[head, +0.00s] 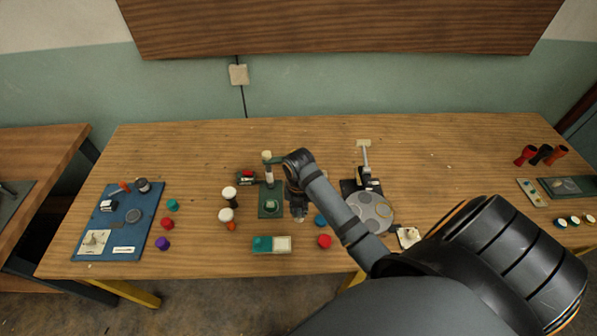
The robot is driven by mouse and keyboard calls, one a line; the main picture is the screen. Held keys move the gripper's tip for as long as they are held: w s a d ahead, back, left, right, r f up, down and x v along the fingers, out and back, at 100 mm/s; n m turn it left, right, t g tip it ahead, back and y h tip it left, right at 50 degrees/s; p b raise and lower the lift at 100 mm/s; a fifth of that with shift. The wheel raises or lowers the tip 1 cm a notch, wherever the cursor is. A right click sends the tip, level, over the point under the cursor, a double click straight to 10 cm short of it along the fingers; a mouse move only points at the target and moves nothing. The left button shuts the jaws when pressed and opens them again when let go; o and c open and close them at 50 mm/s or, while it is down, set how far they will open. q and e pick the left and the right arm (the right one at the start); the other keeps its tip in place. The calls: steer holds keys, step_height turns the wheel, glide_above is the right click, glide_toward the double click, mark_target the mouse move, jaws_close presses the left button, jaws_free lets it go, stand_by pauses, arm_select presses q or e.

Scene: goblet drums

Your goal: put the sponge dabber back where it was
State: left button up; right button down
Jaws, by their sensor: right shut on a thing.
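My right arm comes in from the lower right, and its gripper (298,210) is low over the middle of the table, just right of the green stand (270,211). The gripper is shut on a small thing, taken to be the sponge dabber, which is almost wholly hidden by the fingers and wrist. Whether it touches the table cannot be told. My left gripper is not in view.
Two white-topped items (229,192) stand left of the stand. A red piece (324,241) and a blue piece (320,220) lie right of the tray. A grey disc device (370,210) stands beyond my forearm. A blue mat (140,211) holds parts at left.

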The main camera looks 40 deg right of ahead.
mark_target(299, 212)
steer(key=shift+w+d+f, duration=0.3)
steer(key=shift+w+f, duration=0.1)
steer(key=shift+f, duration=0.15)
steer(key=shift+w+d+f, duration=0.25)
steer(key=shift+w+f, duration=0.15)
steer(key=shift+f, duration=0.15)
steer(key=shift+w+d+f, duration=0.25)
steer(key=shift+w+f, duration=0.1)
steer(key=shift+f, duration=0.25)
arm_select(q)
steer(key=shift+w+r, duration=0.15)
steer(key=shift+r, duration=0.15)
arm_select(e)
steer(key=shift+f, duration=1.45)
steer(key=shift+f, duration=0.1)
steer(key=c, duration=1.3)
jaws_free()
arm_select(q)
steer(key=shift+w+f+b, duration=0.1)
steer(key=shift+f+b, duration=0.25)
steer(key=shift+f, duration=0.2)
arm_select(e)
step_height(299, 212, up, 12)
